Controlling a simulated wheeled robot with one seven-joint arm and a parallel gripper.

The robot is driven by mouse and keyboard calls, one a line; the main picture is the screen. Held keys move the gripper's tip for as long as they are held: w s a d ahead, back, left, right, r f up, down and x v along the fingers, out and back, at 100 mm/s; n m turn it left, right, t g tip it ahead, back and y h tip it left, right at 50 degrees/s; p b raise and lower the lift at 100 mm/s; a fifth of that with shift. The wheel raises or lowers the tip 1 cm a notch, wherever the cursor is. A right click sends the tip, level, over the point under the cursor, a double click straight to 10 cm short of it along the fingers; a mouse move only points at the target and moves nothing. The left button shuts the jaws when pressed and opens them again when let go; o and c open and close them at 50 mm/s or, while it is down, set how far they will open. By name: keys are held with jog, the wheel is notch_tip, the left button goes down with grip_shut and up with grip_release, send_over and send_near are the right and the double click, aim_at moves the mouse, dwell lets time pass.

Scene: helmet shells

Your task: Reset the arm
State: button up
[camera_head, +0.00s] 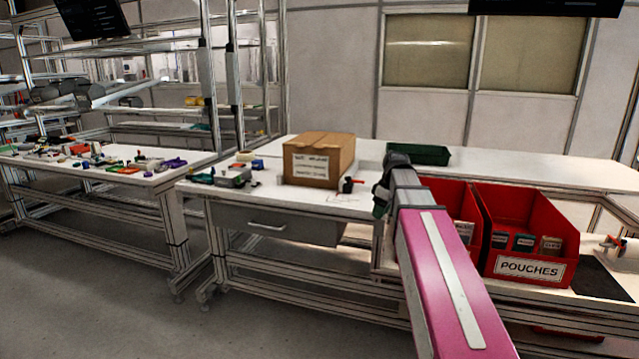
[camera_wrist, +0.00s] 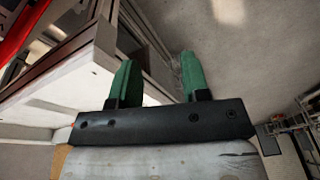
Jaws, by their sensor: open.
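My gripper shows in the wrist view (camera_wrist: 158,80) with its two green fingers apart and nothing between them. The wrist view looks past the fingers at a white bench edge on the left and grey floor on the right. In the head view my pink arm reaches forward from the lower right. Its far end is beside the red bins, near the bench edge, and the fingers are mostly hidden there. No helmet shell can be made out clearly.
A cardboard box (camera_head: 318,160) stands on the white workbench (camera_head: 272,187). A red bin labelled POUCHES (camera_head: 527,268) holds several small packs, with another red bin (camera_head: 462,205) beside it. A dark green tray (camera_head: 418,154) is behind. A cluttered table (camera_head: 130,180) stands left; floor is clear in front.

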jog(key=s+f+m, duration=0.3)
jog(key=s+f, duration=0.3)
jog(key=f, duration=0.3)
jog(key=s+a+f+m+h, duration=0.1)
jog(key=s+f+m, duration=0.3)
jog(key=f, duration=0.5)
jog(key=s+a+f+m+h, duration=0.1)
jog(key=s+f+m, duration=0.3)
jog(key=s+f, duration=0.4)
notch_tip(320, 180, down, 2)
jog(key=shift+f+g, duration=0.1)
jog(key=shift+g, duration=0.3)
jog(key=shift+s, duration=0.1)
